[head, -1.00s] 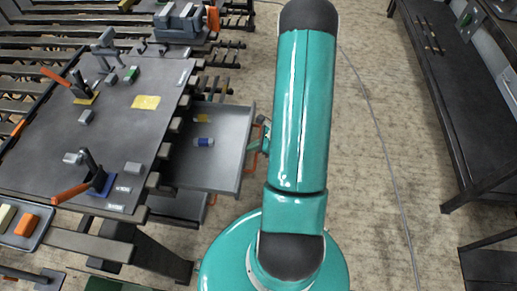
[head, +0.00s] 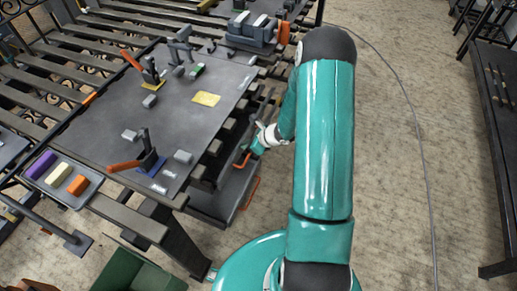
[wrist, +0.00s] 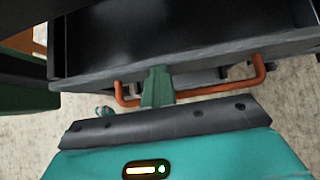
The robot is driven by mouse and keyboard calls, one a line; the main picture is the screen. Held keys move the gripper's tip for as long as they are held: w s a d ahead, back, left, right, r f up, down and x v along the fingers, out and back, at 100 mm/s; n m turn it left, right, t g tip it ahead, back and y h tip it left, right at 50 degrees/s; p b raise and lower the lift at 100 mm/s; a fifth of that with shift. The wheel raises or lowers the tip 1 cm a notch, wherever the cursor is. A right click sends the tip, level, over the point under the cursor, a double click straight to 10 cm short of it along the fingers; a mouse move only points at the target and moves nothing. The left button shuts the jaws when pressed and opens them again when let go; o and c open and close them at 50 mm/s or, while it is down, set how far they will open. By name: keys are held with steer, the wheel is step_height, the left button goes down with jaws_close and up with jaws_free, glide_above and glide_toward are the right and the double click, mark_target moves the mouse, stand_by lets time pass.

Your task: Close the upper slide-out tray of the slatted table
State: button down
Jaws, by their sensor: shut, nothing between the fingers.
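The slatted table (head: 165,105) stands at the left in the head view. Its upper tray (wrist: 190,58) shows in the wrist view as a dark, open-topped box with a front wall. An orange bar handle (wrist: 215,89) is on that front. In the head view the upper tray is mostly hidden beneath the table top. My gripper (wrist: 158,86) is shut and empty, with its fingertips at the tray's front wall, within the handle's span. I cannot tell if they touch. In the head view my gripper (head: 252,150) is beside the table's right edge.
A lower tray (head: 222,198) with an orange handle (head: 250,193) sticks out below. Clamps and small blocks lie on the table top. A small tray of coloured blocks (head: 66,183) is at the left. A dark bench (head: 490,120) stands right; the floor between is clear except for a cable.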

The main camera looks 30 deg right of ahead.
steer(key=shift+w+a, duration=0.45)
steer(key=shift+w, duration=0.1)
steer(key=shift+w+a, duration=0.1)
